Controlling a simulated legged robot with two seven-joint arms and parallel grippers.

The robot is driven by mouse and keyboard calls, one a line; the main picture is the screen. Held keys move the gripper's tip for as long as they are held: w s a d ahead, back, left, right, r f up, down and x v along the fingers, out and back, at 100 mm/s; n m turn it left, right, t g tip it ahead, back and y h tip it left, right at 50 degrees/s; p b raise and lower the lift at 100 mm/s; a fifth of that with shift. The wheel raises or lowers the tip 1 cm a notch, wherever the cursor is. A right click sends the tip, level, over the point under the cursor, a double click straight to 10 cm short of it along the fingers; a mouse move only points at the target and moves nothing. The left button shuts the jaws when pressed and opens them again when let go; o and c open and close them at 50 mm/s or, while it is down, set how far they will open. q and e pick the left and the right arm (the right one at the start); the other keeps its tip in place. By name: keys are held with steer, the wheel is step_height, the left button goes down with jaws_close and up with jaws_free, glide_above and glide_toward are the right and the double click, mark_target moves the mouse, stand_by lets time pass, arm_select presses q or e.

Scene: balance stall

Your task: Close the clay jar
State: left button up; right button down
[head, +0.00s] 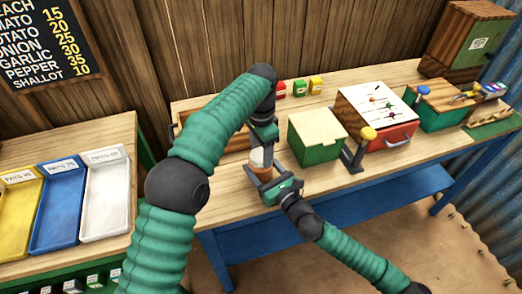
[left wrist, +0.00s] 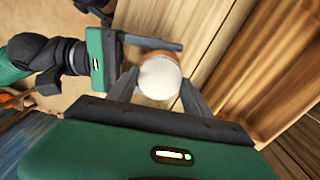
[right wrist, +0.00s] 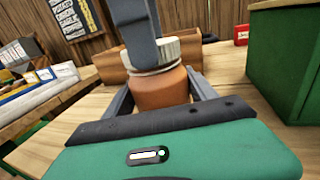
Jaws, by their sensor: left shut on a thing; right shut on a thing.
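The clay jar (right wrist: 163,90) is a small orange-brown pot standing on the wooden bench. Its round white lid (left wrist: 160,77) is on top of the mouth and also shows in the right wrist view (right wrist: 170,50). A pale rim shows under the lid; I cannot tell whether the lid is fully seated. My left gripper (left wrist: 158,92) comes down from above and is shut on the lid, one finger on each side. My right gripper (right wrist: 160,92) comes in low from the front and is shut around the jar's body. In the head view the jar (head: 260,170) is partly hidden by both grippers.
A low wooden crate (head: 228,142) stands behind the jar. A green box (head: 318,137) stands close to its right, then a yellow-knobbed post and a red-fronted drawer box (head: 386,135). Bench space in front of the green box is clear.

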arm_select(q)
steer(key=m, duration=0.6)
steer(key=shift+w+m, duration=0.1)
steer(key=shift+m, duration=0.3)
steer(key=m, duration=0.3)
steer(key=shift+a, duration=0.1)
steer(key=m, duration=0.6)
arm_select(e)
steer(key=shift+s+a, duration=0.1)
arm_select(q)
steer(key=m, duration=0.3)
steer(key=shift+m, duration=0.4)
steer(key=o, duration=1)
steer(key=shift+c, duration=0.2)
steer(key=o, duration=0.4)
steer(key=r, duration=0.6)
steer(key=shift+w+d+r, duration=0.1)
steer(key=shift+d+r, duration=0.05)
steer(key=shift+d, duration=0.05)
steer(key=shift+r, duration=0.55)
